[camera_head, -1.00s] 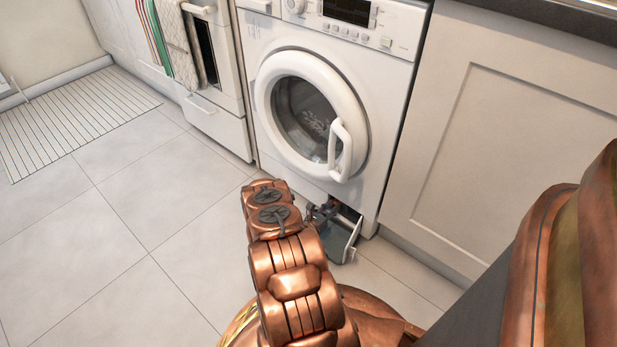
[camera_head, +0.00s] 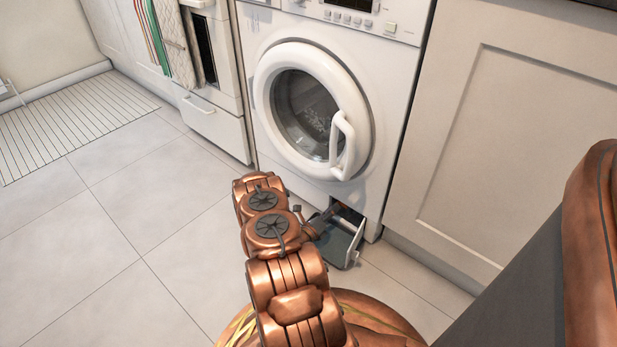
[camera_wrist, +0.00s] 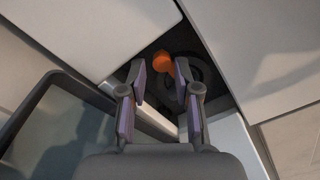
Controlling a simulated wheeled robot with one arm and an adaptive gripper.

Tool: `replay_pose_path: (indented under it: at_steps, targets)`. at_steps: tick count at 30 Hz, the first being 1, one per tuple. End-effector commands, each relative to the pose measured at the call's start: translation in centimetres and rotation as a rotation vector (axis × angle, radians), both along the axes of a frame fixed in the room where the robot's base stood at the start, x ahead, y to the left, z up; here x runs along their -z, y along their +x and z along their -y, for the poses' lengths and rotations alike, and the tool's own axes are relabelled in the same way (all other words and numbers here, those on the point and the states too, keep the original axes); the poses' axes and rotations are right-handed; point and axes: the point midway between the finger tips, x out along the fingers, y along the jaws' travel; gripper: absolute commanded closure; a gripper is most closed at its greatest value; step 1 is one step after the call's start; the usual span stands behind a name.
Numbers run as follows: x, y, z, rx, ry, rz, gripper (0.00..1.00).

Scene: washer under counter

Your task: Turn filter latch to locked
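The washer (camera_head: 290,162) stands under the counter with its round door shut. At its lower right is an open filter recess with a flap (camera_head: 338,243) folded down in front of it. In the wrist view an orange latch (camera_wrist: 163,63) shows inside the dark recess, on a round dark filter part (camera_wrist: 190,72). My gripper (camera_wrist: 158,78) is open in front of the recess. Its two fingertips stand either side of the latch in the picture, and I see no contact. In the head view my arm hides most of the gripper.
A pale panel (camera_wrist: 260,45) bounds the recess on the right and another (camera_wrist: 95,35) on the left. A dark-rimmed tray or flap (camera_wrist: 60,120) lies at lower left.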

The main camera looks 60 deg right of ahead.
Motion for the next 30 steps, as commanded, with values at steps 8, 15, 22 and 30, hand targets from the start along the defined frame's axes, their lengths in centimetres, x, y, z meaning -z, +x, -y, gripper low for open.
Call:
replay_pose_path:
  at_steps: [8,15,22,30]
  targets:
    - [-0.4,0.7,-3.5,-0.003,0.001,-0.002,0.68]
    - [-0.4,1.3,-6.3,0.000,-0.001,0.000,0.68]
    - [-2.5,1.8,-6.4,0.031,-0.026,0.033,0.68]
    - [-6.4,2.5,-6.2,0.082,-0.066,0.093,0.68]
